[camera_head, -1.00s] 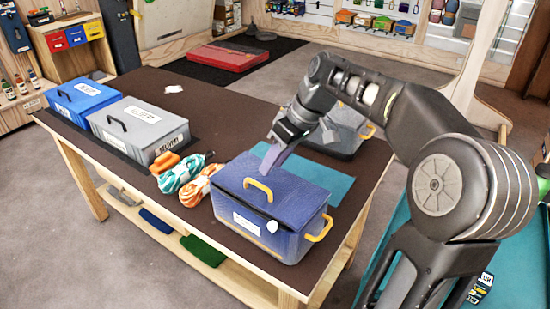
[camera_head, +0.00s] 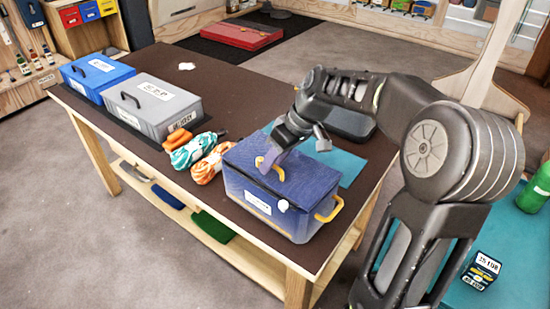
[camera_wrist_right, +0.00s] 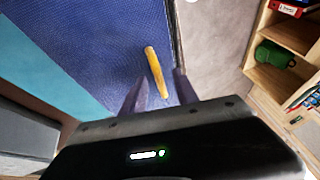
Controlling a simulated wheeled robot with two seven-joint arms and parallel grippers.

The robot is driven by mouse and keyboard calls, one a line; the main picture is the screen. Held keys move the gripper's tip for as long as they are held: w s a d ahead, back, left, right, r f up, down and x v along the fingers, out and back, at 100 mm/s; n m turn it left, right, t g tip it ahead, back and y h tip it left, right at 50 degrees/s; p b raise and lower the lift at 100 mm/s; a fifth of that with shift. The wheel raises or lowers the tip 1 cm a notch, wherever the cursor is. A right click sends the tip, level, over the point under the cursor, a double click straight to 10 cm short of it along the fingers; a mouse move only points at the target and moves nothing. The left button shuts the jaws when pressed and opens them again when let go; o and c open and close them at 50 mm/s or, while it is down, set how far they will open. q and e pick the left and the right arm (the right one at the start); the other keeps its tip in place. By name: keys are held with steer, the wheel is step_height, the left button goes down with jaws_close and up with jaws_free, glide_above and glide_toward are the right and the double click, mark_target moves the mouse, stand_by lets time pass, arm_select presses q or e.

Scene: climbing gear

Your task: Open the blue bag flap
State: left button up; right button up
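The blue bag (camera_head: 290,212) stands on the near right part of the table. Its blue flap (camera_head: 310,170) lies shut on top, with a yellow handle (camera_head: 262,163) on it. My right gripper (camera_head: 270,162) is at the flap's handle and covers part of it. In the right wrist view the yellow handle (camera_wrist_right: 156,72) reaches between the two spread purple fingers of the gripper (camera_wrist_right: 157,92). Clear gaps show on both sides of the handle. The left gripper is not in view.
Teal and orange rope coils (camera_head: 192,150) lie left of the bag. A grey box (camera_head: 155,105) and a blue box (camera_head: 95,75) stand farther left. A teal mat (camera_head: 345,165) lies behind the bag. The brown tabletop (camera_head: 225,95) is mostly clear at the back.

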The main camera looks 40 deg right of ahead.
mark_target(282, 168)
jaws_close()
stand_by(0.5)
steer(key=shift+w+d+r+p, duration=0.1)
steer(key=shift+d+r+p, duration=0.25)
steer(key=shift+r, duration=0.2)
steer(key=shift+w+d+r+p, duration=0.1)
steer(key=shift+d+r+p, duration=0.15)
steer(key=shift+r+p, duration=0.2)
steer(key=shift+d+r, duration=0.1)
steer(key=shift+r, duration=0.1)
steer(key=shift+w+d+r+p, duration=0.15)
steer(key=shift+d+r+p, duration=0.5)
steer(key=shift+d+r, duration=0.15)
